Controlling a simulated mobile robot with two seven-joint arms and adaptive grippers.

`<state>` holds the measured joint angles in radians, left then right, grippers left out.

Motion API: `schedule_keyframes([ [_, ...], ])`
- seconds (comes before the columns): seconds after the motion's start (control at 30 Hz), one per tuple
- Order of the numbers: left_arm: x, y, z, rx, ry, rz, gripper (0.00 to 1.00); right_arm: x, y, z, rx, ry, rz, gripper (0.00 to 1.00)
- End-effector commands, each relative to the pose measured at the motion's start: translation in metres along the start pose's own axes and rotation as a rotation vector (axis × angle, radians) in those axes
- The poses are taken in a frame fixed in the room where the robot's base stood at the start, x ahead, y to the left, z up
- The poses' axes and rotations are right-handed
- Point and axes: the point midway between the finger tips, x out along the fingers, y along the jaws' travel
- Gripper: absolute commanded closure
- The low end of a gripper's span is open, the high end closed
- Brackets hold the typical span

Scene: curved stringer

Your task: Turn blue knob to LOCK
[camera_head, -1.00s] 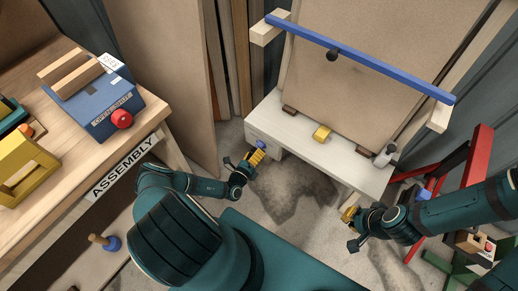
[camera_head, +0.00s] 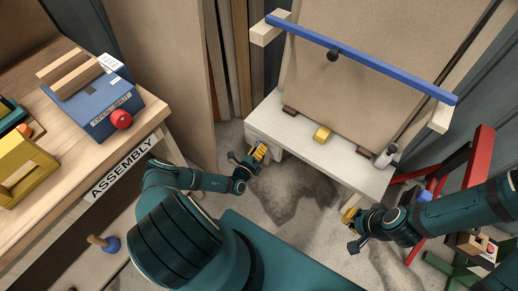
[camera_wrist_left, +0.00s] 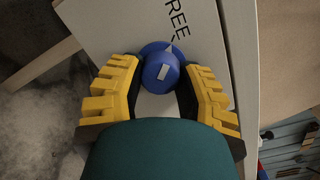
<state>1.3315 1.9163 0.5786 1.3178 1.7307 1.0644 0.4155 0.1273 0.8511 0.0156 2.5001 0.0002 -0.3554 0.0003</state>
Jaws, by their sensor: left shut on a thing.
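The blue knob (camera_wrist_left: 162,70) sits on a white panel (camera_wrist_left: 205,55) in the left wrist view. It has a round base and a white mark on its front. The word FREE is printed on the panel beside the knob, above it in the picture. The word LOCK is not visible. My left gripper (camera_head: 260,152) is at the front left end of the white bench (camera_head: 300,130). Its yellow fingers (camera_wrist_left: 158,84) are shut on the knob, one on each side. In the head view the fingers hide the knob. My right gripper (camera_head: 349,215) is near the bench's right front leg, its opening unclear.
A large brown board (camera_head: 375,80) stands on the bench behind a blue bar (camera_head: 360,58). A yellow block (camera_head: 322,133) and a grey-white cylinder (camera_head: 385,157) are on the bench. A wooden assembly table (camera_head: 70,170) is at left. A red frame (camera_head: 470,165) stands at right.

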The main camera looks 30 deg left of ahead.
Motion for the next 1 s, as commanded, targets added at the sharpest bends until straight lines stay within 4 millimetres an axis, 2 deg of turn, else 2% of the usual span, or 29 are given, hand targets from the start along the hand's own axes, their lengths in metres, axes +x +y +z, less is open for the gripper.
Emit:
schedule_keyframes([
  [0.37,0.0006,-0.0006,-0.0001,0.13,-0.009,-0.015,1.0,-0.0025,-0.0009,0.0003,0.0,-0.001,0.0,1.0],
  [1.0,0.0011,0.001,-0.0003,0.71,-0.049,-0.075,1.0,-0.0091,-0.0034,0.001,0.001,-0.005,0.0,1.0],
])
